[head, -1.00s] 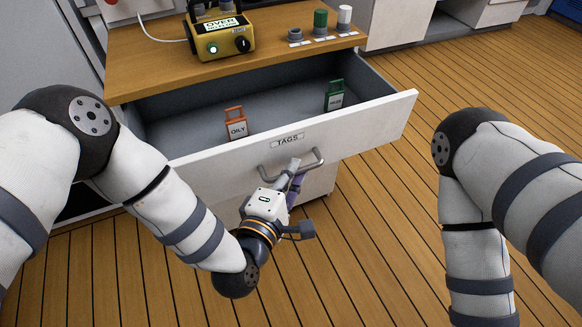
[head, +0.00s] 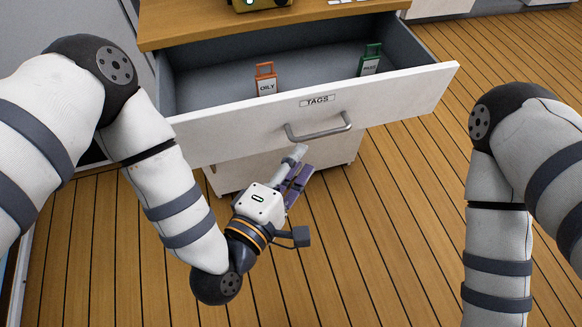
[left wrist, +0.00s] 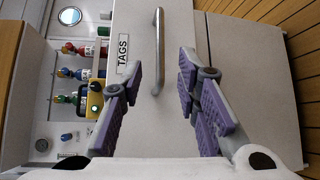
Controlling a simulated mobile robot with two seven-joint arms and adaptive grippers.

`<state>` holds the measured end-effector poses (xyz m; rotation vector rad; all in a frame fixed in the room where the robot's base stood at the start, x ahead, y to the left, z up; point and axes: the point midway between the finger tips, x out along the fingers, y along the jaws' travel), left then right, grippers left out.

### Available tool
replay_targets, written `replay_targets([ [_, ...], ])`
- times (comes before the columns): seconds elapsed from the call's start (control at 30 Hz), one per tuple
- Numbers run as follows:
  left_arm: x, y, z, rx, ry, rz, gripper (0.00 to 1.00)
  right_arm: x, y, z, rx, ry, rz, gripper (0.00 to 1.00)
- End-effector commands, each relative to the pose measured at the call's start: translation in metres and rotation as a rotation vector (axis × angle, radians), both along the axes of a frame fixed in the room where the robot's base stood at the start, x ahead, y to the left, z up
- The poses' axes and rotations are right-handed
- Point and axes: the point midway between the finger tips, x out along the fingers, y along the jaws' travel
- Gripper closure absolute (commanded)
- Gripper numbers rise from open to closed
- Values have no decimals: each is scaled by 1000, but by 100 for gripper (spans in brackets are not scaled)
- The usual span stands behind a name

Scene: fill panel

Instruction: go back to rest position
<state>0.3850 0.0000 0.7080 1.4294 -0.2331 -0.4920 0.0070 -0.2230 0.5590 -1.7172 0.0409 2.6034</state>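My left gripper (head: 300,178) is off the drawer handle (head: 318,130), in front of and below it in the head view. In the left wrist view its two purple-padded fingers (left wrist: 160,92) stand apart with nothing between them, and the handle (left wrist: 158,50) lies beyond the fingertips. The drawer labelled TAGS (head: 400,103) is pulled open. An orange OILY tag (head: 266,80) and a green tag (head: 370,62) stand inside it. My right arm (head: 500,210) hangs at the right of the head view; its gripper is out of the picture.
The wooden counter top (head: 190,28) is above the drawer, with a yellow box (head: 262,4) cut off by the upper edge. The left wrist view shows a panel with several coloured valves (left wrist: 84,72). The plank floor (head: 400,200) between my arms is clear.

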Motion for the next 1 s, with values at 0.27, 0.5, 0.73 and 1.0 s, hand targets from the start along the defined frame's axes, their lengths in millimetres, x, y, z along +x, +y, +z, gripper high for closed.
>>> replay_targets([
  [0.27,-27,14,5,0,-1,0,70,0,0,0,0,0,0,53],
  [0.5,-27,14,5,0,-2,0,70,0,0,0,0,0,0,53],
  [0.73,-38,18,-10,125,46,-51,70,5,0,6,0,-15,0,53],
  [1.0,-197,134,-107,1028,528,-663,70,42,0,45,1,-138,-4,53],
])
